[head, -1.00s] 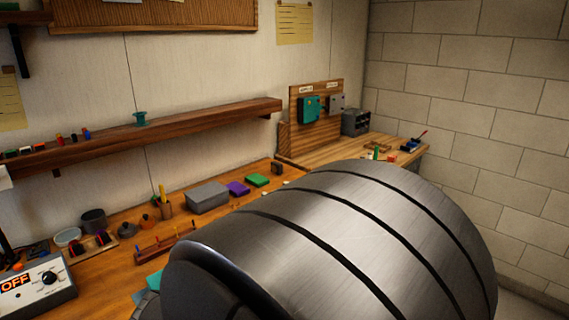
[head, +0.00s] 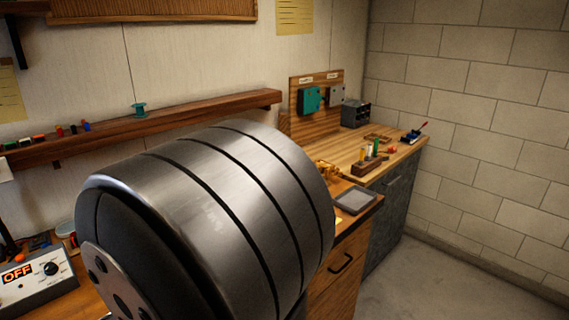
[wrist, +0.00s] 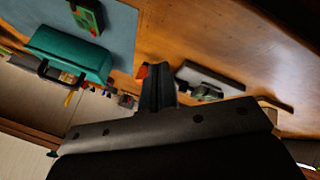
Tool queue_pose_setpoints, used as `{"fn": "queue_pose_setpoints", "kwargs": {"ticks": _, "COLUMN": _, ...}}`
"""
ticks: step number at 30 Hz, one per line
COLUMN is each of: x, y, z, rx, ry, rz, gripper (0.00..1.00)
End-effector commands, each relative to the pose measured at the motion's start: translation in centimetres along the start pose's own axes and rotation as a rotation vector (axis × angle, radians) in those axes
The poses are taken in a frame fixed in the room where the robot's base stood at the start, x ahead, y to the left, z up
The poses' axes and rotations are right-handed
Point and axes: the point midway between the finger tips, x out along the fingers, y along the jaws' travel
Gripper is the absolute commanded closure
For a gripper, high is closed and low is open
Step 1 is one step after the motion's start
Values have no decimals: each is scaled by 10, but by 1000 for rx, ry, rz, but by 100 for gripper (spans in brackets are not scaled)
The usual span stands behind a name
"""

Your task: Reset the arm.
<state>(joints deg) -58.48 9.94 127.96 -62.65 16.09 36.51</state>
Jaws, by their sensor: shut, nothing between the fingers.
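My gripper (wrist: 157,88) shows in the wrist view with its dark fingers together and nothing between them. It hangs over the wooden workbench (wrist: 190,30), apart from the things there as far as I can tell. In the head view my large grey metal arm link fills the lower left and middle and hides much of the bench. The gripper itself is not visible in the head view.
A teal case (wrist: 68,55) with a black handle lies left of the fingers, near a green device (wrist: 88,17) on a blue-grey mat (wrist: 118,35). A power box (head: 35,282) reads OFF. A grey tray (head: 354,200) sits at the bench's right edge; floor beyond is clear.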

Motion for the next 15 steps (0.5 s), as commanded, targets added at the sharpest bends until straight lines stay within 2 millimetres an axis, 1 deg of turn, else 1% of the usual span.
{"fn": "queue_pose_setpoints", "kwargs": {"ticks": 1, "x": -3, "y": -6, "z": -2, "rx": -5, "ry": 1, "rz": -1, "gripper": 100}}
{"fn": "queue_pose_setpoints", "kwargs": {"ticks": 9, "x": -12, "y": -35, "z": -11, "rx": -4, "ry": 1, "rz": -2, "gripper": 100}}
{"fn": "queue_pose_setpoints", "kwargs": {"ticks": 12, "x": -15, "y": -45, "z": -17, "rx": -4, "ry": 1, "rz": -2, "gripper": 100}}
{"fn": "queue_pose_setpoints", "kwargs": {"ticks": 15, "x": -15, "y": -50, "z": -20, "rx": 39, "ry": -24, "rz": 21, "gripper": 100}}
